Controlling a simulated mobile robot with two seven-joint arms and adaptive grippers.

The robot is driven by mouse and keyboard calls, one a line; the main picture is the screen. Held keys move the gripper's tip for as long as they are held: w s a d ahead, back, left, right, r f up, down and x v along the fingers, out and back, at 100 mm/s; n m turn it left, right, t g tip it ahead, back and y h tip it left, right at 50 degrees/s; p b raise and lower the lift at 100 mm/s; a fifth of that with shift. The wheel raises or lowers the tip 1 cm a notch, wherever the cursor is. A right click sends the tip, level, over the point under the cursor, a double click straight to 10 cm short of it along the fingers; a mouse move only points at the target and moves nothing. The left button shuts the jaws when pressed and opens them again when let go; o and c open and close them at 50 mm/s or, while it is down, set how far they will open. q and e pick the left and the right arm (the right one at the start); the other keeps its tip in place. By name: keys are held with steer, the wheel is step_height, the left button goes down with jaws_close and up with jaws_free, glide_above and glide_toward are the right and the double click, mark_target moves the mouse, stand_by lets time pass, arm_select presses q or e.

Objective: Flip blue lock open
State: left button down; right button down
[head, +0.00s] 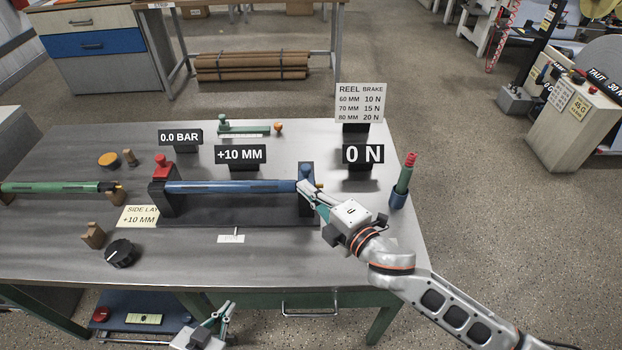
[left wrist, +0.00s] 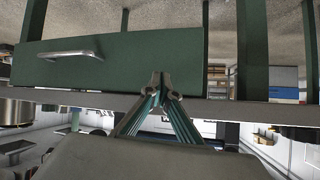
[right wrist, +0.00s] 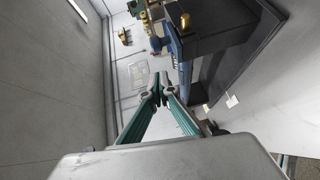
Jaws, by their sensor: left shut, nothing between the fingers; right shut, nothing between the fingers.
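The blue lock (head: 305,172) sits on top of the right black stand, at the right end of the blue roller (head: 230,187). My right gripper (head: 304,188) is shut and empty, its tips close beside the lock in the head view. In the right wrist view, its fingertips (right wrist: 157,84) look apart from the blue part (right wrist: 174,42) on the black stand (right wrist: 220,20). I cannot tell whether the lock is open or closed. My left gripper (head: 227,308) is shut and empty in front of the table, near the green drawer (left wrist: 90,58).
A red lock (head: 161,165) tops the left stand. A green roller (head: 60,187) lies at left. A green tube with a red tip (head: 405,175) stands in a blue holder at right. Signs (head: 362,154) stand behind the roller. The front table strip (head: 200,265) is mostly clear.

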mark_target(306, 175)
steer(key=shift+w+d+f, duration=0.15)
steer(key=shift+w+d, duration=0.05)
steer(key=shift+w, duration=0.7)
steer(key=shift+w+d+f, duration=0.1)
steer(key=shift+w+d, duration=0.05)
steer(key=shift+w, duration=0.75)
steer(key=w, duration=0.5)
